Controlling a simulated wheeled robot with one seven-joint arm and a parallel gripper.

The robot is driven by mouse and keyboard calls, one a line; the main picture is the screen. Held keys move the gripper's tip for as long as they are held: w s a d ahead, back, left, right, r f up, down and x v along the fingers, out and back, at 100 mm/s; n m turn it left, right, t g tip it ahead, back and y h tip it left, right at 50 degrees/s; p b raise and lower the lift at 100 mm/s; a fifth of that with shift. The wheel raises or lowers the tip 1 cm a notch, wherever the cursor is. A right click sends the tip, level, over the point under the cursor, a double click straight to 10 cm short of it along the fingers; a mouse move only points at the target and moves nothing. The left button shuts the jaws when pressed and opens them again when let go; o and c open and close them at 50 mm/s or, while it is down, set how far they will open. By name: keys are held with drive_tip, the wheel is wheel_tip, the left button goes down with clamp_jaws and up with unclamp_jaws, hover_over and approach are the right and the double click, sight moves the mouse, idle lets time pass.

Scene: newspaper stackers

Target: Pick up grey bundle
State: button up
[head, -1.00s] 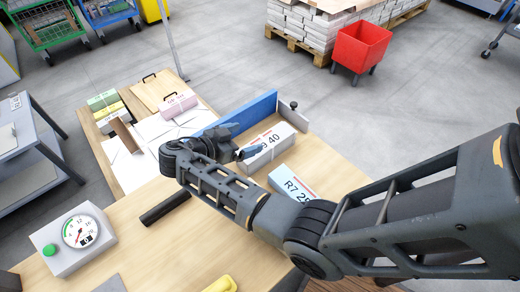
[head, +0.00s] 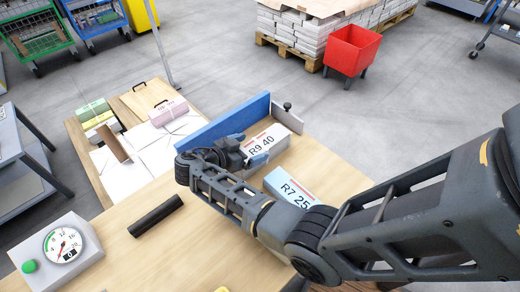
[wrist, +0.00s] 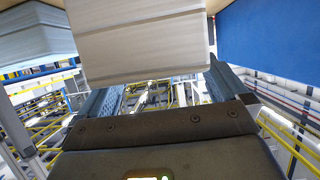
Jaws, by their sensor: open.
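The grey bundle (head: 278,139), labelled R9 40, lies on the wooden table beside a blue upright board. In the wrist view the grey bundle (wrist: 140,40) fills the upper middle. My gripper (head: 258,154) is at the near left side of it, partly covering it in the head view. In the wrist view my gripper (wrist: 165,85) has its two blue fingers spread, with the bundle's edge close to their tips. Whether the fingers touch it I cannot tell.
A pale blue bundle (head: 290,187), labelled R7 25, lies just in front. The blue board (head: 225,120) stands behind the grey bundle. A black bar (head: 155,215) and a gauge box (head: 65,255) are on the table's left. Pink and green bundles (head: 168,106) lie farther back.

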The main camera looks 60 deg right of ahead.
drive_tip(key=shift+x, duration=1.25)
drive_tip(key=shift+c, duration=0.4)
clamp_jaws()
